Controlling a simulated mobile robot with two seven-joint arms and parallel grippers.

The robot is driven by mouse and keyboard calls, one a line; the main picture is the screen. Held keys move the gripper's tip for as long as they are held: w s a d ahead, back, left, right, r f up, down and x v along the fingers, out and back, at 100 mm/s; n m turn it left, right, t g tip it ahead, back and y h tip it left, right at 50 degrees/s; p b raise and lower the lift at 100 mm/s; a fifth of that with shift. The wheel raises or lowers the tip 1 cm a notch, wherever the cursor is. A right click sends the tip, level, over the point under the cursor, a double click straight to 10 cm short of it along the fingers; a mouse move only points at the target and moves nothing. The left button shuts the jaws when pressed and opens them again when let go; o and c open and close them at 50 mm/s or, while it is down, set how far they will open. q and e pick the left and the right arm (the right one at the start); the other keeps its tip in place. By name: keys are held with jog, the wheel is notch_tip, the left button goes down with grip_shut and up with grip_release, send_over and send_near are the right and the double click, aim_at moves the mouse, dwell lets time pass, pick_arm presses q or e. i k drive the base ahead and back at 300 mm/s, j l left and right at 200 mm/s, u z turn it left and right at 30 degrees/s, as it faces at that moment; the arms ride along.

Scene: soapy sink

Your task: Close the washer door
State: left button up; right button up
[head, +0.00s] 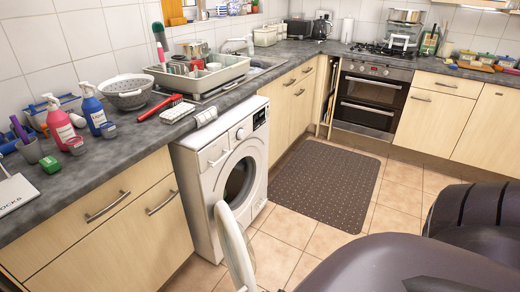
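The white washer (213,160) stands under the counter, left of the middle of the head view. Its round drum opening (240,180) is uncovered and dark inside, with something green in it. The washer door (233,246) is open, swung out from the front toward me. I see it nearly edge-on as a pale curved ring, and its lower part is cut off by the bottom edge of the picture. Neither of my grippers is in view.
The dark grey counter (75,195) above holds bottles, a colander, a red brush and a dish rack (199,72). A dark mat (325,183) lies on the tiled floor right of the washer. An oven (372,98) stands at the back. Dark rounded parts fill the lower right.

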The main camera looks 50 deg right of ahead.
aim_at(242, 275)
jog(key=i+z, duration=0.15)
jog(key=z, duration=0.25)
jog(key=i+j+z, duration=0.1)
jog(key=z, duration=0.3)
jog(key=i+j+z, duration=0.15)
jog(key=z, duration=0.25)
jog(key=i+j+z, duration=0.25)
jog(key=j+z, duration=0.25)
jog(key=k+j+z, duration=0.15)
jog(key=j+z, duration=0.25)
jog(key=l, duration=0.1)
